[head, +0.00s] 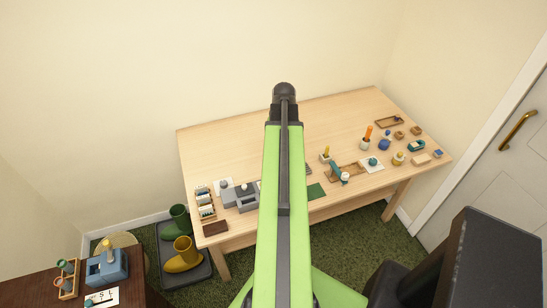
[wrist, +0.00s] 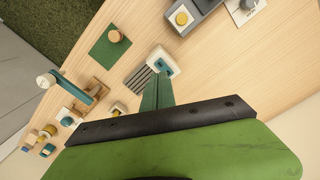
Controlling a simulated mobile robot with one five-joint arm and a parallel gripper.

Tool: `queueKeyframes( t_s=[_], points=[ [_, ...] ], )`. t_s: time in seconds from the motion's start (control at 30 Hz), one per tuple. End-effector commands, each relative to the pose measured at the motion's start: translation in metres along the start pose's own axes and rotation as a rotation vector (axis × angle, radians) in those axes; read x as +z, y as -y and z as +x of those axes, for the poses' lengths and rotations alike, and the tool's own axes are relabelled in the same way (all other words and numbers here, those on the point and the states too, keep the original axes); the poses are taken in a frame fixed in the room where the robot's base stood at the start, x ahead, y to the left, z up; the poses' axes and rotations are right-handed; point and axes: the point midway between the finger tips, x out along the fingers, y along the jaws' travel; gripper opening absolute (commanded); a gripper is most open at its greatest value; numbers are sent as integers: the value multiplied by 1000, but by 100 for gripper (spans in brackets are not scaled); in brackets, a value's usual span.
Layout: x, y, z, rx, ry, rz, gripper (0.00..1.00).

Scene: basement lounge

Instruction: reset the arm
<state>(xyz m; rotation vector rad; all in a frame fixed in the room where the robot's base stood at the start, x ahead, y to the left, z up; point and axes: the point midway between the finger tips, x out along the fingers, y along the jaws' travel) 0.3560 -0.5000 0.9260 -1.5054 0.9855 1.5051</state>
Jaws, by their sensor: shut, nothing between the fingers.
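My green arm reaches up the middle of the head view, over the wooden table (head: 225,150), with its dark end (head: 284,92) above the table's far side. My gripper is hidden in that view. In the wrist view my gripper (wrist: 159,80) is a narrow green shape beyond a black bar. Its fingers are together and hold nothing. The tips appear in line with a white block with a teal top (wrist: 166,66) and a dark slatted piece (wrist: 138,80). I cannot tell how high the tips are above the table.
A green mat (head: 316,191), a teal tool (head: 335,171) and several small items lie right of my arm. A grey device (head: 241,198) and a rack (head: 205,203) are at the left. The table's back left is bare. Boots, a dark side table and a black chair stand nearby.

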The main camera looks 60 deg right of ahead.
Motion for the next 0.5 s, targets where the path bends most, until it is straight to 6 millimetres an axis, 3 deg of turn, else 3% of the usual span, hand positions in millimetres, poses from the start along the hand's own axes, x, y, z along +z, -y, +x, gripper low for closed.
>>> queueKeyframes(
  t_s=[0.17,0.27,0.37,0.5],
  points=[
    [0,0,0,0,0,0,0],
    [2,13,0,0,0,-23,0],
    [12,63,0,-1,0,-110,0],
    [59,174,0,0,0,-316,0]
  ],
)
